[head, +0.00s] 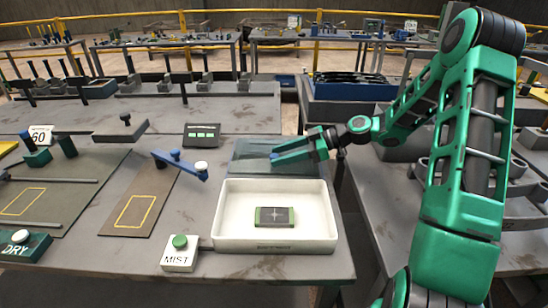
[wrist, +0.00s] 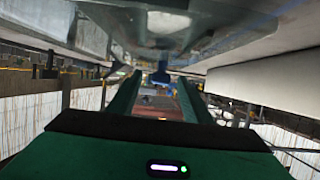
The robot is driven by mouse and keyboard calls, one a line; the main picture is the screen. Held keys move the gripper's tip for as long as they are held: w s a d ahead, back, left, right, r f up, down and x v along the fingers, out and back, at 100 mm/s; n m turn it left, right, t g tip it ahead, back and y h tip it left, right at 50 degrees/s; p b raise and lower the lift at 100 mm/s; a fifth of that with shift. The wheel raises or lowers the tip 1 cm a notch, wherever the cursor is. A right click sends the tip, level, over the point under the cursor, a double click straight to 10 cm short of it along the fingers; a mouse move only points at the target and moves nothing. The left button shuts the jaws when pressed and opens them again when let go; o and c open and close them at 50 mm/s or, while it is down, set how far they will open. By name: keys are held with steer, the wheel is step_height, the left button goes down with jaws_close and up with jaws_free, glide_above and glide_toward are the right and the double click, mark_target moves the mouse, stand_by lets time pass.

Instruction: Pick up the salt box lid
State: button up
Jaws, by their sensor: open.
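A flat, dark, glassy panel (head: 250,150) lies just behind the white tray in the head view; it looks like the salt box lid, though I cannot be sure. The white open-topped tray (head: 228,222), perhaps the salt box, stands at the table's front right corner. A small grey plate with green ends (head: 274,217) lies inside it. My gripper (head: 274,154) reaches in from the right over the panel, its fingers pointing left. It is open, and nothing shows held. In the wrist view my gripper's green fingers (wrist: 160,84) are apart. I cannot tell whether they touch the panel.
A MIST button box (head: 179,254) stands left of the tray. A blue lever with a white knob (head: 182,163) and a dark display box (head: 202,134) stand left of the panel. A DRY button box (head: 22,246) is at far left. Bare table lies around the MIST box.

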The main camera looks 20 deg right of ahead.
steer(key=x, duration=0.2)
steer(key=shift+w+a+f, duration=0.15)
steer(key=shift+a+f, duration=0.05)
steer(key=shift+a, duration=0.1)
jaws_close()
steer(key=shift+r, duration=0.15)
